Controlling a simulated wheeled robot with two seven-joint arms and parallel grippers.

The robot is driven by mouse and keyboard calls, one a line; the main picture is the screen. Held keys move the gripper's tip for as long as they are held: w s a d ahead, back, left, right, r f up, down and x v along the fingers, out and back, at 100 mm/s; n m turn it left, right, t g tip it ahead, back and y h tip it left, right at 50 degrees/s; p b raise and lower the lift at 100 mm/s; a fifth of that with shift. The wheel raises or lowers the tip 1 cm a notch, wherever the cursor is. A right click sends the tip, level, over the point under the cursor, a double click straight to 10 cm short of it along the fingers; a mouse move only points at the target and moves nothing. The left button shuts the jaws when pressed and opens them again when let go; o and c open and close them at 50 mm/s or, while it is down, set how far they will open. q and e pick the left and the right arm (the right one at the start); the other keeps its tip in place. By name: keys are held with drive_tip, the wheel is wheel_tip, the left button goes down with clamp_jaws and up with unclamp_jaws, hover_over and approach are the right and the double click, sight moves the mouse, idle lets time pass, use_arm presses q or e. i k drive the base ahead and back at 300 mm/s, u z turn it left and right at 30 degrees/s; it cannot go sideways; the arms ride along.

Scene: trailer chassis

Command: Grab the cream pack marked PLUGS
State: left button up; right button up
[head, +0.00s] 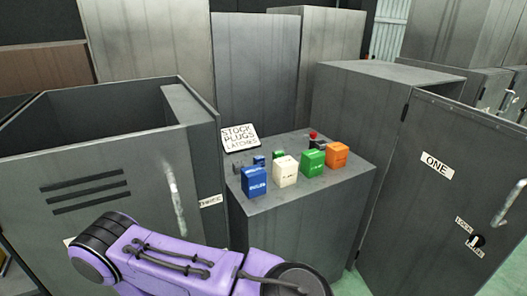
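The cream pack (286,172) stands upright on top of a low grey cabinet (290,207), near its front edge. It is between a blue pack on its left and a green pack on its right. Its front label is too small to read surely. A purple link of my own arm crosses the bottom of the head view, in front of and below the packs. Neither of my gripper's fingertips shows in this view.
A blue pack (254,182), a green pack (312,164) and an orange pack (337,156) share the top. Small items and a sign (240,138) reading STOCK PLUGS LATCHES lie behind. Taller cabinets stand left (120,180) and right, marked ONE (436,163).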

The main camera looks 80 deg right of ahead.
sight(285, 169)
drive_tip(key=z, duration=2)
